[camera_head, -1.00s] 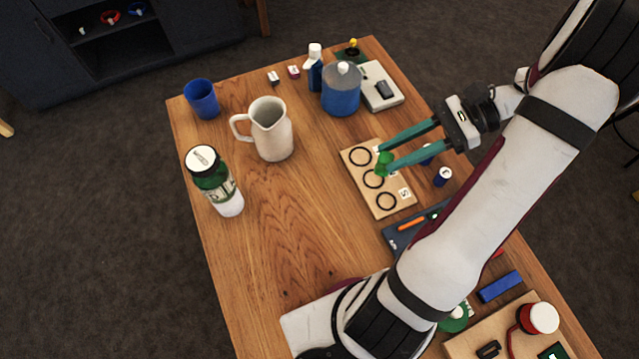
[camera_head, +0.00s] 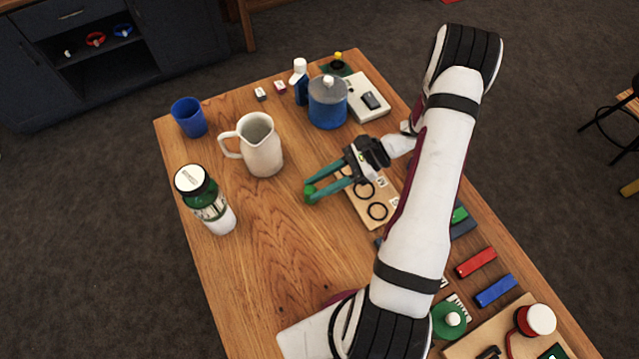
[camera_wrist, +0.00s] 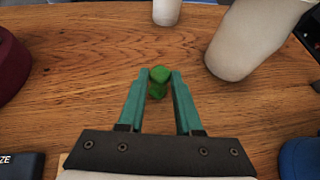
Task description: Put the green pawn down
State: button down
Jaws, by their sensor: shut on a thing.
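The green pawn (camera_head: 309,193) is held between the teal fingertips of my gripper (camera_head: 320,186), over bare wood left of the ring board. In the wrist view the green pawn (camera_wrist: 158,83) sits between both fingertips of my gripper (camera_wrist: 160,88), with wood around it. I cannot tell whether its base touches the table. The wooden ring board (camera_head: 376,219) with black rings lies right of the pawn, partly hidden by my gripper and arm.
A white pitcher (camera_head: 262,155) stands behind and left of the pawn. A green-and-white bottle (camera_head: 214,214), a blue cup (camera_head: 189,118) and a blue-grey jar (camera_head: 327,106) stand farther off. The wooden table (camera_head: 270,250) is clear in front and left of the pawn.

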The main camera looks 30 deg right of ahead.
jog(key=shift+f, duration=0.25)
jog(key=shift+f, duration=0.1)
